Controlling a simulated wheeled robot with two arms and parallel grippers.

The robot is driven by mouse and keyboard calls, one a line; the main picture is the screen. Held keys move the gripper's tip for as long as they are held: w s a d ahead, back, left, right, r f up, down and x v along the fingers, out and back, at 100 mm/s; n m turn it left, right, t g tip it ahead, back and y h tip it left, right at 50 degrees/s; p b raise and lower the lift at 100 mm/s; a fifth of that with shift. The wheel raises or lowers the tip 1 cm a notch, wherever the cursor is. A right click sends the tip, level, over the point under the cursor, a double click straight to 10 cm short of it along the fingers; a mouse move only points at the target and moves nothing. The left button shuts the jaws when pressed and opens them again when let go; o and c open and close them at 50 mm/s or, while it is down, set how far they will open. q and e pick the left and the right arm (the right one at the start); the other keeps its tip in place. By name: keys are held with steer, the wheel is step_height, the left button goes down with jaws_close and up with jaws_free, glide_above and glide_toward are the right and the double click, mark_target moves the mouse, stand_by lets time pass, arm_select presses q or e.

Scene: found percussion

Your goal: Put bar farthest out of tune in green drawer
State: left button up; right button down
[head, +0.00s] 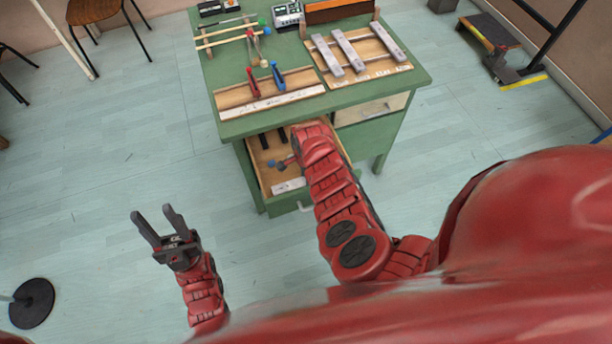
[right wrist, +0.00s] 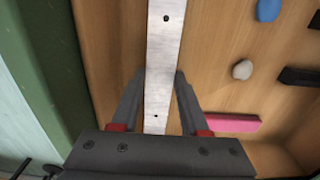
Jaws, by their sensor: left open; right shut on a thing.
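The green drawer (head: 283,204) is pulled out at the desk's left, with a wooden inside. My right arm reaches into it and hides part of it. In the right wrist view, my right gripper (right wrist: 159,80) is shut on a pale metal bar (right wrist: 166,40) with a hole towards each end. The bar is over the drawer floor; I cannot tell whether it touches. Three grey metal bars (head: 351,50) lie side by side on a wooden frame on the desk top. My left gripper (head: 160,226) is open and empty above the floor, left of the desk.
The drawer also holds a blue piece (right wrist: 268,9), a pale round piece (right wrist: 242,69), a pink block (right wrist: 232,123), black pieces and a white label-like strip (head: 289,186). A rack with red and blue handles (head: 253,82) stands on the green desk top (head: 228,128).

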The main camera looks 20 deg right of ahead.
steer(key=shift+f, duration=0.3)
stand_by(0.4)
steer(key=shift+c, duration=1.7)
jaws_free()
